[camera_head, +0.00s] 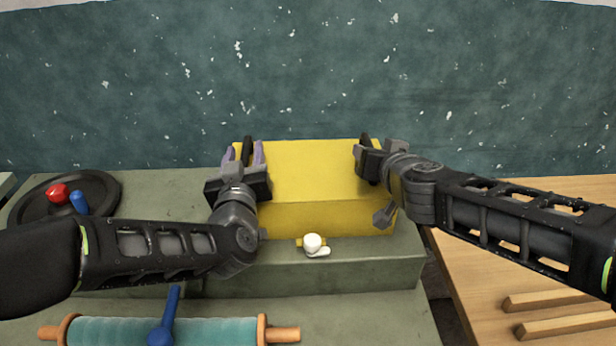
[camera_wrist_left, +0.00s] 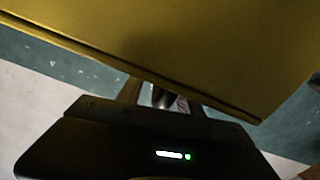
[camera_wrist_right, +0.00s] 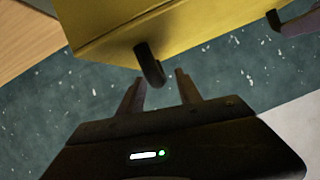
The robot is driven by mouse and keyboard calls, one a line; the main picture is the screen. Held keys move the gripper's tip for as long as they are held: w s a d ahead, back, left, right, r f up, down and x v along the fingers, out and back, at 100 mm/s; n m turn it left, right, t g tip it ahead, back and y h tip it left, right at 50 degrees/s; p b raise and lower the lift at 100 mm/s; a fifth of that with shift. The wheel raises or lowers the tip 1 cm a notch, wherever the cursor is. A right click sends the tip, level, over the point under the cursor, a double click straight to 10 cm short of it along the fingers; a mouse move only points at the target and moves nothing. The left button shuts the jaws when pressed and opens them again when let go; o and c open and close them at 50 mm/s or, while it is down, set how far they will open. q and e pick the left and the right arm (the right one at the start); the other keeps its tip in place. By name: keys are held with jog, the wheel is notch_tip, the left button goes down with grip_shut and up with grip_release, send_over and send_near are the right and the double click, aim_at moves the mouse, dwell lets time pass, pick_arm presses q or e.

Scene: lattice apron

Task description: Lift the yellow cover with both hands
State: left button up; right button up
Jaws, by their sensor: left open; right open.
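The yellow cover (camera_head: 310,170) is a box shape on a grey-green block, with a dark handle on each side. My left gripper (camera_head: 245,152) is open at the cover's left side, its purplish fingers on either side of the left handle (camera_head: 248,147). In the left wrist view that handle (camera_wrist_left: 162,97) shows between the fingers, partly hidden by the cover. My right gripper (camera_wrist_right: 160,82) is open at the right side. In the right wrist view the right handle (camera_wrist_right: 149,64) stands just in front of and between its fingertips. I see no closed grasp.
A small white object (camera_head: 314,244) sits at the cover's front. A dark round plate (camera_head: 100,185) with red and blue items lies left. A teal roller (camera_head: 120,331) and a blue-handled tool (camera_head: 171,310) lie in front. Wooden bars (camera_head: 560,300) lie on the right table.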

pick_arm(q)
jog(key=shift+w+a, duration=0.1)
jog(key=shift+w, duration=0.75)
pick_arm(e)
jog(key=shift+x, duration=0.85)
pick_arm(q)
jog(key=shift+c, duration=0.3)
pick_arm(e)
jog(key=shift+c, duration=0.2)
pick_arm(q)
grip_shut()
pick_arm(e)
jog(key=shift+s, duration=0.1)
grip_shut()
pick_arm(q)
jog(key=shift+r, duration=0.25)
pick_arm(e)
jog(key=shift+r, duration=0.25)
